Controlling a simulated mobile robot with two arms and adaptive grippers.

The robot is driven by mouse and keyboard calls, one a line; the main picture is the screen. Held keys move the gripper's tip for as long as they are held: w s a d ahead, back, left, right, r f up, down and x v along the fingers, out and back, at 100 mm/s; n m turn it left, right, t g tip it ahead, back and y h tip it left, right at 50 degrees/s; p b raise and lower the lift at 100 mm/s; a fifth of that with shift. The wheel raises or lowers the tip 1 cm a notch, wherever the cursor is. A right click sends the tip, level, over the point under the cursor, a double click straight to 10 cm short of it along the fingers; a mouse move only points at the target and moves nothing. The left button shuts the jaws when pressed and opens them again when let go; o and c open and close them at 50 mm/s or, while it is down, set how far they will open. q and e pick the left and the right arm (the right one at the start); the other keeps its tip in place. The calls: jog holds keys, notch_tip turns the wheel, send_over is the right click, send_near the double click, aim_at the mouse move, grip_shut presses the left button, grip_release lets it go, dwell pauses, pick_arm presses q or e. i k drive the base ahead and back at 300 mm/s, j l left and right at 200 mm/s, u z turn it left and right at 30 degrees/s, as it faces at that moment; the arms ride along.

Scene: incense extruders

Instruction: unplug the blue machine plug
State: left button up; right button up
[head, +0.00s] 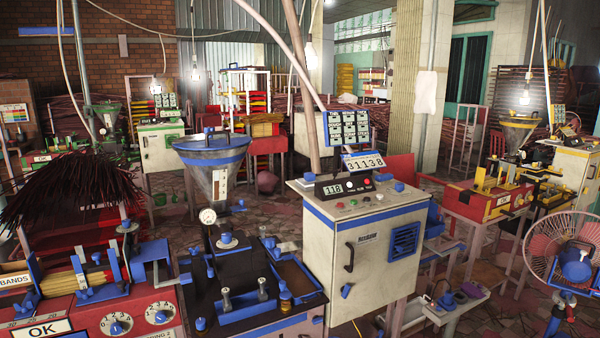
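The blue-trimmed machine has a cream control cabinet (325,255) with a blue stripe, a black handle and a blue vent (404,241). I cannot make out a plug for certain. Neither gripper is in view.
A fan with a blue hub (577,264) stands at the right. A red machine (492,204) is behind it. Dark incense sticks (70,190) and a red panel with dials (137,316) fill the left. A low white stand (452,307) is right of the cabinet. Tiled floor shows between machines.

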aim_at(309, 176)
jog(key=i+l+u, duration=0.3)
jog(key=i+l, duration=0.2)
jog(key=l, duration=0.2)
jog(key=i+l+u, duration=0.2)
jog(key=l, duration=0.2)
